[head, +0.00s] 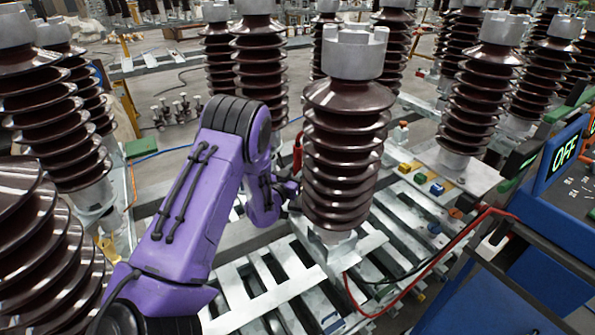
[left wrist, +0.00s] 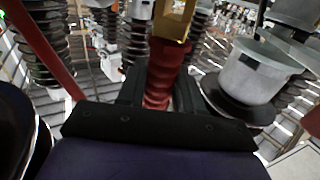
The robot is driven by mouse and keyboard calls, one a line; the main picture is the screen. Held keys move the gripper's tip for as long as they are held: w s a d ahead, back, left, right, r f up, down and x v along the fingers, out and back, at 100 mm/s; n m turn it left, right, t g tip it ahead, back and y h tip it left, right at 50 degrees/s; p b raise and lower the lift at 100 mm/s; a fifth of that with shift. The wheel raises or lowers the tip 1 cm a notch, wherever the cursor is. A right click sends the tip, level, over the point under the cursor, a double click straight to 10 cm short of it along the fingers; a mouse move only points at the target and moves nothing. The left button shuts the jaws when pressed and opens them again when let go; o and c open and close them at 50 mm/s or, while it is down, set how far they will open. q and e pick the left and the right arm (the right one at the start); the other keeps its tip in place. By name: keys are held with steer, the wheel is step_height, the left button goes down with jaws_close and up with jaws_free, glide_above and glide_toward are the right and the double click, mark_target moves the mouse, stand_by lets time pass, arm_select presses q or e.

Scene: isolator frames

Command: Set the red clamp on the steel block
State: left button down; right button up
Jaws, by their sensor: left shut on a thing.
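The red clamp (left wrist: 166,70) stands between the black fingers of my left gripper (left wrist: 158,98), which is shut on it; a brass-coloured part (left wrist: 174,20) tops it. In the head view the clamp (head: 298,152) is a thin red piece above my left gripper (head: 291,190), just left of the central brown insulator (head: 343,160). A grey steel cap with raised blocks (head: 355,52) tops this insulator, higher than the clamp. A grey steel cap (left wrist: 257,75) also shows right of the clamp in the left wrist view. I cannot single out a separate steel block.
Brown ribbed insulators (head: 480,95) crowd the left, back and right. A slatted metal pallet (head: 275,290) lies below. A blue instrument box reading OFF (head: 560,165) stands at right, with a red cable (head: 440,250) running towards the central insulator's base.

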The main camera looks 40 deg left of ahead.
arm_select(q)
steer(key=shift+f+b, duration=0.9)
steer(key=shift+f, duration=0.15)
steer(key=c, duration=0.7)
jaws_free()
steer(key=shift+r, duration=0.1)
steer(key=shift+c, duration=0.2)
steer(key=shift+o, duration=0.4)
steer(key=shift+s, duration=0.1)
steer(key=shift+s+d, duration=0.1)
steer(key=b+v, duration=0.2)
steer(key=v, duration=0.8)
steer(key=shift+s, duration=0.15)
